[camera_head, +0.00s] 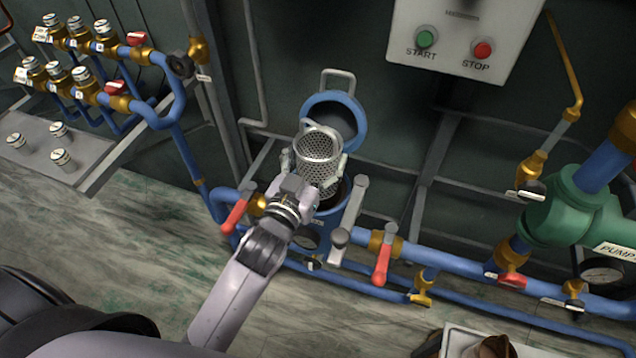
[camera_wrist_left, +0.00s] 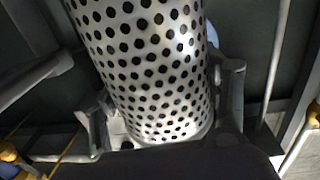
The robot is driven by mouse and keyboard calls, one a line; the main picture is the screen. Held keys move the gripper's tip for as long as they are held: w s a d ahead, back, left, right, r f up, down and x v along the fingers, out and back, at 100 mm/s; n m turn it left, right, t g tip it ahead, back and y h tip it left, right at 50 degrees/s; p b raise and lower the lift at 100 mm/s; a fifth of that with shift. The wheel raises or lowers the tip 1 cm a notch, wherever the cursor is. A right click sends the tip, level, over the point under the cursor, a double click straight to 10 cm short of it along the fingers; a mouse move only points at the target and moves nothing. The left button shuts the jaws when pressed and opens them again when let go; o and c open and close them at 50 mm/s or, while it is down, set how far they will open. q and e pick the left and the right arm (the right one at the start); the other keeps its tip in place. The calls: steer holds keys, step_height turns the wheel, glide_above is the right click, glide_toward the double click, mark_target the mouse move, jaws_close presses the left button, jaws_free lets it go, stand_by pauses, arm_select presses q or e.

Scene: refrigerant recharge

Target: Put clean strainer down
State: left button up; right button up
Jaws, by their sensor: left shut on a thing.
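The clean strainer (camera_head: 318,160) is a shiny perforated metal basket with a loop handle at its top. My left gripper (camera_head: 314,168) is shut on the strainer, with one finger on each side of it. The strainer is upright, over the open mouth of the blue housing (camera_head: 336,205); I cannot tell how far its lower end is inside. In the left wrist view the strainer (camera_wrist_left: 150,65) fills the middle between the fingers. The housing's round blue lid (camera_head: 360,115) stands open behind it. My right gripper is not in view.
Blue pipes with red-handled valves (camera_head: 382,262) run left and right of the housing. A green pump (camera_head: 570,215) is at the right. A grey shelf (camera_head: 100,140) with small caps is at the left. A white tray (camera_head: 458,340) is at the bottom right.

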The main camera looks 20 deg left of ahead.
arm_select(q)
step_height(320, 180, down, 7)
steer(key=shift+f+b, duration=0.1)
steer(key=shift+b, duration=0.45)
